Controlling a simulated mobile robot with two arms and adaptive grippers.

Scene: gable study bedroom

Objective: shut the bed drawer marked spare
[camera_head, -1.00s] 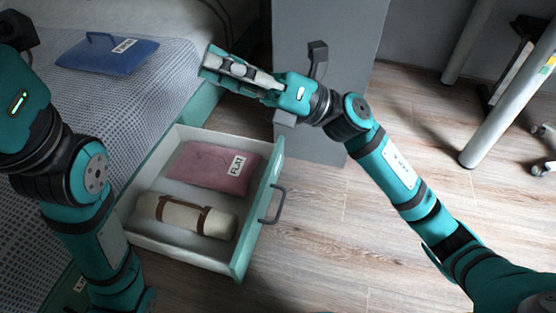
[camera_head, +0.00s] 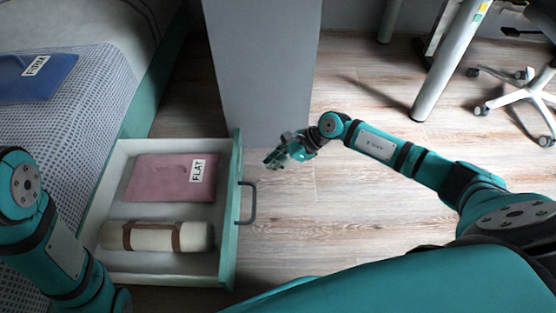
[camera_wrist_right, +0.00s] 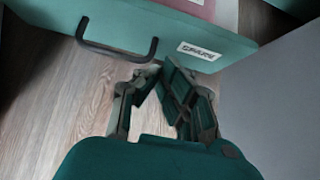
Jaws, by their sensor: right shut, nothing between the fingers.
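The bed drawer (camera_head: 236,255) stands pulled out from under the bed in the head view. Its teal front carries a dark bar handle (camera_head: 248,203). In the right wrist view the drawer front (camera_wrist_right: 130,28) shows a white label reading "SPARE" (camera_wrist_right: 201,51), beside the handle (camera_wrist_right: 118,52). A pink folded item labelled FLAT (camera_head: 165,178) and a cream roll with brown straps (camera_head: 150,236) lie in the drawer. My right gripper (camera_head: 272,161) is shut and empty, in front of the drawer front and apart from it; it also shows in the right wrist view (camera_wrist_right: 155,72). My left gripper is out of view.
A grey cabinet (camera_head: 265,75) stands just beyond the drawer and my right gripper. The bed (camera_head: 90,75) holds a blue item labelled FIRM (camera_head: 45,82). A desk leg (camera_head: 445,65) and a wheeled chair (camera_head: 525,95) are at right. The wood floor before the drawer is clear.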

